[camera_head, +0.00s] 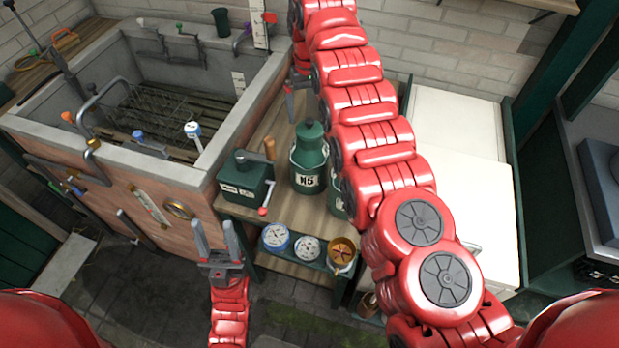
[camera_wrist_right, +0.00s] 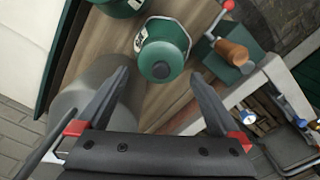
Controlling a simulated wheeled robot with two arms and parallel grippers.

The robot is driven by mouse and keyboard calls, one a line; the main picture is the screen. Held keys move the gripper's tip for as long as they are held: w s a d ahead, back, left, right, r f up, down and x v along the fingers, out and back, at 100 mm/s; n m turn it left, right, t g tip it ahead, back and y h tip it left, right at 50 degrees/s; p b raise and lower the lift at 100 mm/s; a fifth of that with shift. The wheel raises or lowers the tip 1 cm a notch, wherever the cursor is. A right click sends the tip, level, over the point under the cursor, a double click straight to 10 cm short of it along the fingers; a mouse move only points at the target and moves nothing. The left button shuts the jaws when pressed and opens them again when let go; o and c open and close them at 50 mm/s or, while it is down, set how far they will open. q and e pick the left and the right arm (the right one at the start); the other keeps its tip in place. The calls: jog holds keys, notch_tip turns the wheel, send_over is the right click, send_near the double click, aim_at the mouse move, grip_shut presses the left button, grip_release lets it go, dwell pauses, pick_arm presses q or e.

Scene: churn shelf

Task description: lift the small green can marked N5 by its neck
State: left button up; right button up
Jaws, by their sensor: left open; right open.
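The small green can marked N5 (camera_head: 308,165) stands upright on the wooden shelf top, with a domed lid and narrower neck. In the right wrist view the can (camera_wrist_right: 163,48) is seen from above, its lid knob close to the line between the fingertips. My right gripper (camera_wrist_right: 161,76) is open and empty, its fingers on either side of that line; contact cannot be told. In the head view it is partly hidden by its own arm behind the can. My left gripper (camera_head: 213,226) is open and empty, low in front of the shelf at the left.
A green box (camera_head: 243,182) with a wooden handle and red-knobbed crank stands left of the can. Another green can (camera_head: 335,203) is mostly hidden by my right arm. A grey cylinder (camera_wrist_right: 100,92) is near the right gripper. Round dials (camera_head: 276,237) sit on a lower shelf.

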aim_at(309, 128)
jog(key=shift+f+p, duration=0.9)
jog(key=shift+f, duration=0.55)
notch_tip(309, 128, down, 4)
jog(key=p, duration=0.2)
jog(key=shift+s+f+p, duration=0.1)
jog(key=shift+f+p, duration=0.15)
jog(key=shift+p, duration=0.1)
jog(key=shift+f, duration=0.3)
jog(key=shift+r, duration=0.1)
grip_shut()
